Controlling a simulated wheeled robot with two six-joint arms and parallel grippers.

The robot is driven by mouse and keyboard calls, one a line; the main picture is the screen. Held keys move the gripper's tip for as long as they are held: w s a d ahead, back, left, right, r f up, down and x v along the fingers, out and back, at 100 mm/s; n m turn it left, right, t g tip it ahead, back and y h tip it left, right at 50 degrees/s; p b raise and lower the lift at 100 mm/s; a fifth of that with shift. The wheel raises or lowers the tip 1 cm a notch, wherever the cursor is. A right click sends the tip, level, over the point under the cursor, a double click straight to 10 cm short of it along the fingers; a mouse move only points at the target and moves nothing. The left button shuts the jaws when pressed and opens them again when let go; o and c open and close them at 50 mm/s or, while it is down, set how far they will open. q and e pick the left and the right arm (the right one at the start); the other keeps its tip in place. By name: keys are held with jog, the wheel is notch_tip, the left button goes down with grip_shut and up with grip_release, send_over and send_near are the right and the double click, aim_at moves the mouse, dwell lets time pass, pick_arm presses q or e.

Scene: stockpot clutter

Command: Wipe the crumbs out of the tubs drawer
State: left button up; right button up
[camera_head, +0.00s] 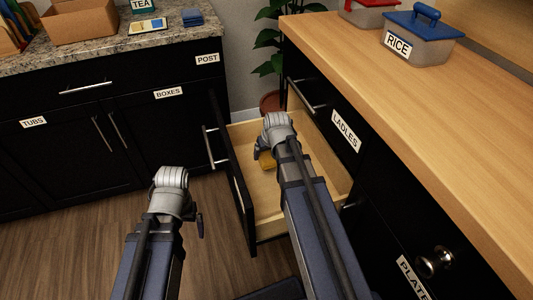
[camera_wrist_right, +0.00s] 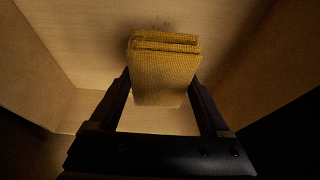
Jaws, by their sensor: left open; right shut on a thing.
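The open drawer (camera_head: 268,222) is pulled out below the LADLES label (camera_head: 346,131), with a bare light wood inside; I cannot read a label on its front. My right gripper (camera_wrist_right: 160,88) reaches down into it, shut on a yellow folded cloth (camera_wrist_right: 165,75), which also shows in the head view (camera_head: 267,161). I cannot tell whether the cloth touches the drawer floor. A few tiny dark specks, perhaps crumbs (camera_wrist_right: 161,26), lie just past the cloth in the right wrist view. My left gripper (camera_head: 199,224) is open and empty outside the drawer, to its left.
A TUBS label (camera_head: 33,122) is on the left cabinet. A wood counter (camera_head: 420,120) on the right holds a RICE tub (camera_head: 420,48). A granite counter (camera_head: 110,50) at back left holds a cardboard box (camera_head: 82,20). A potted plant (camera_head: 272,100) stands behind the drawer.

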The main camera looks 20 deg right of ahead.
aim_at(271, 168)
notch_tip(271, 168, down, 5)
jog(key=b, duration=0.4)
jog(key=shift+f, duration=0.1)
jog(key=shift+s, duration=0.3)
jog(key=shift+s+a, duration=0.1)
jog(key=shift+s, duration=1.75)
jog(key=shift+w, duration=1.05)
jog(key=shift+w+g, duration=0.3)
jog(key=shift+w, duration=0.75)
notch_tip(271, 168, up, 8)
jog(key=p, duration=0.7)
jog(key=shift+f, duration=0.1)
jog(key=shift+f, duration=0.1)
